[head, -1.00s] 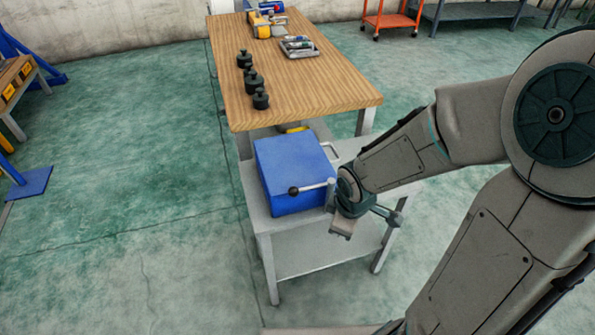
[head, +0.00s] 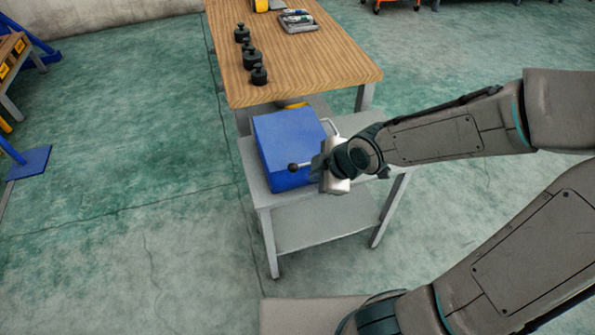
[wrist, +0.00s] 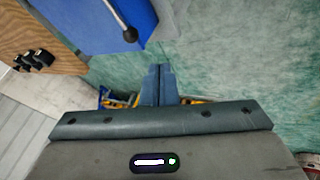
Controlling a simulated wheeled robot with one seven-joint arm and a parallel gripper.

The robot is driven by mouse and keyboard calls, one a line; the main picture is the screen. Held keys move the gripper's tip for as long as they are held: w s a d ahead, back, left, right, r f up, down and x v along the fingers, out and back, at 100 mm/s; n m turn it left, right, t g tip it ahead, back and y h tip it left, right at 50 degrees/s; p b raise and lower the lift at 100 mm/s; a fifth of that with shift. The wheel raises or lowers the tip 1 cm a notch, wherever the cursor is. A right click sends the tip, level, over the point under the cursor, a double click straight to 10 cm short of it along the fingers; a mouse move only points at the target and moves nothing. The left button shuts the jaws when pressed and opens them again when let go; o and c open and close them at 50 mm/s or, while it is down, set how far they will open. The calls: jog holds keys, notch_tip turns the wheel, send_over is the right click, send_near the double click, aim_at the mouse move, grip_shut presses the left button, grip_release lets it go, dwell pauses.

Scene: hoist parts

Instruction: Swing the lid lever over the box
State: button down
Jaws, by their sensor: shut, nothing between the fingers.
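The blue box (head: 285,138) stands on the grey lower stand. The lid lever is a thin metal rod with a black ball knob (head: 293,167), lying across the near side of the box. In the head view my gripper and wrist hide most of the rod. In the wrist view the rod (wrist: 117,15) and knob (wrist: 130,34) show against the blue box (wrist: 80,30). My gripper (head: 322,178) is by the box's near right corner, just right of the knob. In the wrist view my gripper's fingers (wrist: 158,68) are together and empty, apart from the knob.
A wooden table (head: 320,70) stands behind the box, with several black weights (head: 250,56) and a grey tray (head: 298,24) on it. A metal handle (head: 332,127) shows at the box's right.

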jog(key=shift+f, duration=0.1)
jog(key=shift+p+x, duration=0.7)
jog(key=shift+x, duration=0.25)
jog(key=shift+a, duration=0.1)
jog(key=w+a+f+b, duration=0.2)
jog(key=w+a+f, duration=0.1)
jog(key=w+f, duration=0.4)
dwell(0.6)
